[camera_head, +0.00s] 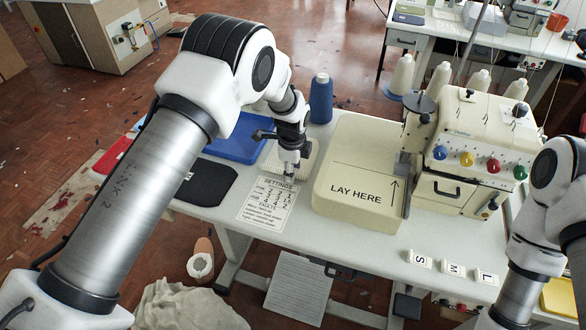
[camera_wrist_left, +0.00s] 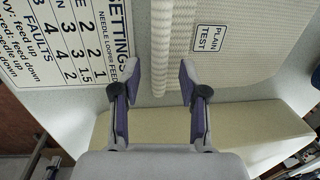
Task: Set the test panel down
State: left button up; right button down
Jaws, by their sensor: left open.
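The test panel is a cream knitted piece with a "PLAIN TEST" label; it shows in the left wrist view (camera_wrist_left: 225,75) with a thick rolled edge. In the head view the panel (camera_head: 270,166) lies on the table behind the settings card, partly hidden by my left gripper. My left gripper (camera_head: 289,173) points down at the panel's near edge. In the wrist view its open fingers (camera_wrist_left: 160,80) stand on either side of the rolled edge, with a gap visible. The cream block marked "LAY HERE" (camera_head: 350,170) is to the right, its top bare. My right gripper is out of view.
A settings card (camera_head: 268,205) lies in front of the panel. A blue tray (camera_head: 232,140), a black pad (camera_head: 200,183) and a blue thread cone (camera_head: 321,100) are nearby. The sewing machine (camera_head: 465,150) stands right of the block. S, M and L tiles (camera_head: 453,268) lie in front.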

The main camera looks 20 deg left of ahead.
pick_arm(q)
notch_tip(320, 180, up, 12)
jog(key=s+b, duration=0.1)
jog(key=shift+s+d, duration=0.15)
dwell(0.3)
